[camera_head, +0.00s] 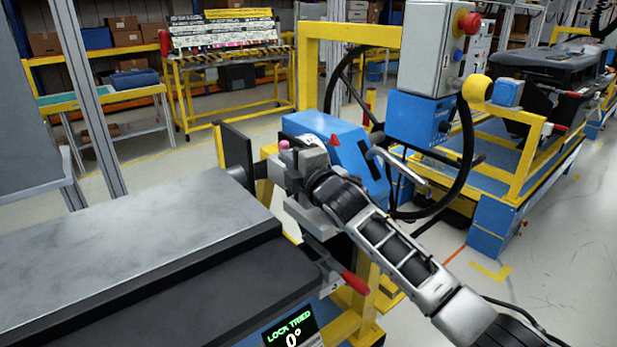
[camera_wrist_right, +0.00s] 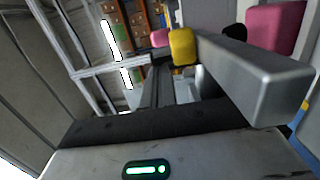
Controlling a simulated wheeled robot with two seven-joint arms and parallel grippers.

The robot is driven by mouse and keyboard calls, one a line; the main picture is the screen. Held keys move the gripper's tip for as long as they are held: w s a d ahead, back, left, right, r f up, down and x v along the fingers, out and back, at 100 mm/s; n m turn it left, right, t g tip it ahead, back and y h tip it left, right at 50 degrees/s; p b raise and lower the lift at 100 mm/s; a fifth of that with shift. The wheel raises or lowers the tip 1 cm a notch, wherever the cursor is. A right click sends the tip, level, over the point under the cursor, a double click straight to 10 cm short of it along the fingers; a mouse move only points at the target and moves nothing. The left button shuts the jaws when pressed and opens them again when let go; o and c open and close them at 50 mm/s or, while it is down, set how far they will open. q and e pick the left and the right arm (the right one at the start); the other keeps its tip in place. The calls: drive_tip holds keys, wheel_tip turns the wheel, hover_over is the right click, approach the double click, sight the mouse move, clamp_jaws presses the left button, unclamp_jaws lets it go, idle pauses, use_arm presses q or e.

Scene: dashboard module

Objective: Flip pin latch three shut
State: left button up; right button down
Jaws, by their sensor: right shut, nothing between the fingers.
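My right gripper (camera_head: 292,160) reaches in from the lower right in the head view, over the far right corner of the dark module. It is shut and empty. A small pink piece (camera_head: 284,145) shows at its tip. A lever with a red handle (camera_head: 354,283) sticks out from the module's right edge, below and right of the gripper and apart from it. I cannot tell which latch is number three. The right wrist view shows a grey bar (camera_wrist_right: 255,78), pink blocks (camera_wrist_right: 276,26) and a yellow piece (camera_wrist_right: 183,47) close up. My left gripper is not in view.
A blue box (camera_head: 345,140) with a red triangle stands just behind the gripper. The module's grey top (camera_head: 130,225) is clear.

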drive_tip(key=b+v, duration=0.2)
drive_tip(key=v, duration=1.7)
drive_tip(key=shift+s+a, duration=0.2)
drive_tip(key=shift+a, duration=0.05)
drive_tip(key=s+d+f+m+g+h, duration=0.1)
drive_tip(key=s+f+m, duration=0.35)
drive_tip(key=f, duration=0.45)
drive_tip(key=s+f+m+g+h, duration=0.1)
drive_tip(key=s+f+m, duration=0.2)
drive_tip(key=f+m, duration=0.45)
drive_tip(key=s+d+f+m+g+h, duration=0.3)
drive_tip(key=s+f+m, duration=0.5)
drive_tip(key=s+f, duration=0.6)
drive_tip(key=shift+s+d+f+m+g, duration=0.3)
drive_tip(key=shift+d+f+m, duration=0.1)
drive_tip(key=shift+d+f, duration=0.25)
